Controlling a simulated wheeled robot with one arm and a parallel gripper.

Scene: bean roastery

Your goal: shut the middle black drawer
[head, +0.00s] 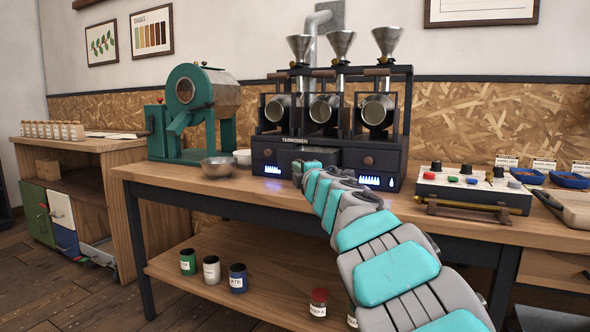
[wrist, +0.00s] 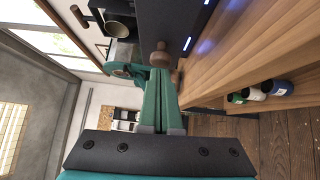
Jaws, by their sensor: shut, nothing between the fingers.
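The middle black drawer (head: 324,155) is in the base of the black three-drum roaster (head: 318,131) in the head view. My gripper and wrist cover part of its front and its knob. I cannot tell how far it stands out. My gripper (head: 299,168) is low in front of the roaster base, close to this drawer. In the wrist view its green fingers (wrist: 160,76) are together and empty. A round wooden knob (wrist: 160,54) on the black front shows just beyond the fingertips. I cannot tell whether they touch it.
The wooden bench (head: 232,184) carries a metal bowl (head: 218,167) and a green roaster (head: 190,115) to the left. A control box (head: 473,188) stands to the right. Small jars (head: 212,269) sit on the lower shelf. Bench top left of my gripper is partly clear.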

